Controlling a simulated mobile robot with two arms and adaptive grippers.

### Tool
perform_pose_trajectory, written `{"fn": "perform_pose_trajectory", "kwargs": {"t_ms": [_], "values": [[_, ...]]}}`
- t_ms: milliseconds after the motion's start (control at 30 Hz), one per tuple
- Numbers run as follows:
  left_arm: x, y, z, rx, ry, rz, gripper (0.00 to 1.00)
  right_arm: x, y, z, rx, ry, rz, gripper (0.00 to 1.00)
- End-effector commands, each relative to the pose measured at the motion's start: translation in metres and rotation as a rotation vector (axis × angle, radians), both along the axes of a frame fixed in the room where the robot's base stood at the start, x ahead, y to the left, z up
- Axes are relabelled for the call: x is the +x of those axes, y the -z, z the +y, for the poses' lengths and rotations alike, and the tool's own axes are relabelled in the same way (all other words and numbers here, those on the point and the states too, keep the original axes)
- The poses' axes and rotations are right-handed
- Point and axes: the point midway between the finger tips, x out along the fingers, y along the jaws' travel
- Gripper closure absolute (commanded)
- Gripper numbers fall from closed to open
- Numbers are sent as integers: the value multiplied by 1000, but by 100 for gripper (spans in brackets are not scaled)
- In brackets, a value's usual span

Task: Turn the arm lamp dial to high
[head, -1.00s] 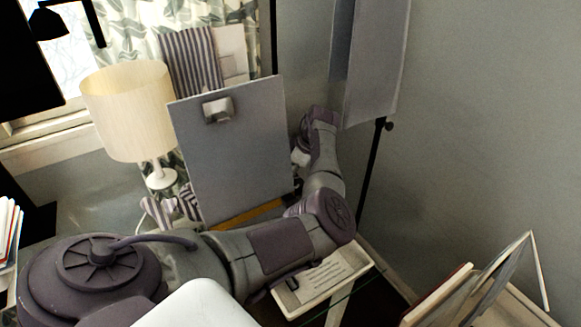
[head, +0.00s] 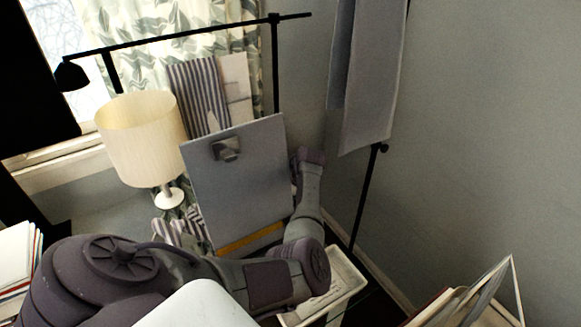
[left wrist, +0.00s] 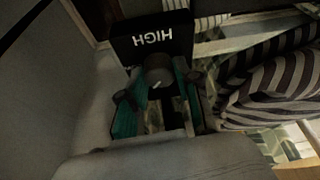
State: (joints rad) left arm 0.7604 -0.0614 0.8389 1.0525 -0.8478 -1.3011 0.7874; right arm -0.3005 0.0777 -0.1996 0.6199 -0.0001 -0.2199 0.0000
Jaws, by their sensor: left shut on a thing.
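The arm lamp's black head (head: 71,75) hangs at the upper left in the head view. Its thin black arm (head: 190,36) runs right to a black upright. In the left wrist view, a round dark dial (left wrist: 158,71) with a short white mark sits just below a black plate (left wrist: 150,40) whose white word HIGH appears upside down. My left gripper (left wrist: 158,88), with teal finger pads, is shut on the dial, one finger on each side. In the head view this gripper is hidden behind the grey board. My right gripper is not in view.
A grey board with a clip (head: 240,185) stands in front of the left gripper. A cream-shaded table lamp (head: 141,138) is to its left. Striped cloth (left wrist: 265,75) lies beside the dial. A pale tray (head: 335,290) and a rack (head: 490,300) are at the lower right.

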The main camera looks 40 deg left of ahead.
Motion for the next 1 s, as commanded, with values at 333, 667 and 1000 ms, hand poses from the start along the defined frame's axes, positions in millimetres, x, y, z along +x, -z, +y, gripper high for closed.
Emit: {"fn": "perform_pose_trajectory", "kwargs": {"t_ms": [333,667,1000], "values": [[1,-1,1,2,27,-3,100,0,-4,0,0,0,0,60],[1,-1,1,3,26,-3,46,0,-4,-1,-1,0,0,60],[0,-2,0,2,25,-2,43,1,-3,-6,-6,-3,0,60]]}}
